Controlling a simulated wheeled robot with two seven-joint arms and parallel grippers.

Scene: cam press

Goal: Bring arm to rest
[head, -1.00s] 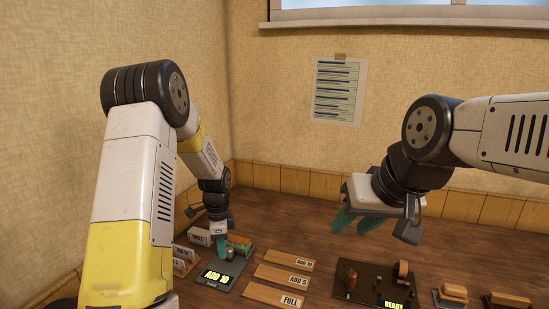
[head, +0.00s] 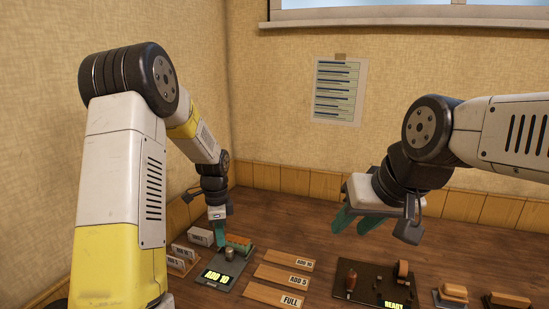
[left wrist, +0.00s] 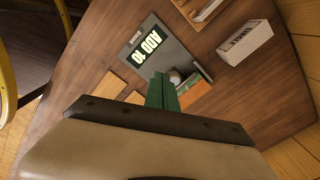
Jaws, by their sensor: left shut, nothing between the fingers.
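My left gripper (head: 219,239) is shut and empty, its green fingers pointing down above the back of the dark device with the lit "ADD 10" display (head: 217,277). In the left wrist view its fingers (left wrist: 161,92) are together, in front of the device's round grey knob (left wrist: 174,77). The knob also shows in the head view (head: 229,254), just right of the fingertips. My right gripper (head: 354,222) hangs at the right, above the table, its green fingers spread apart with nothing between them.
Wooden strips labelled "ADD 10", "ADD 5" and "FULL" (head: 277,293) lie mid-table. A dark panel reading "READY" (head: 371,287) stands to their right, with wooden blocks (head: 454,292) beyond. A white box (head: 200,236) and a card rack (head: 183,257) are left of the device. The back strip of table is clear.

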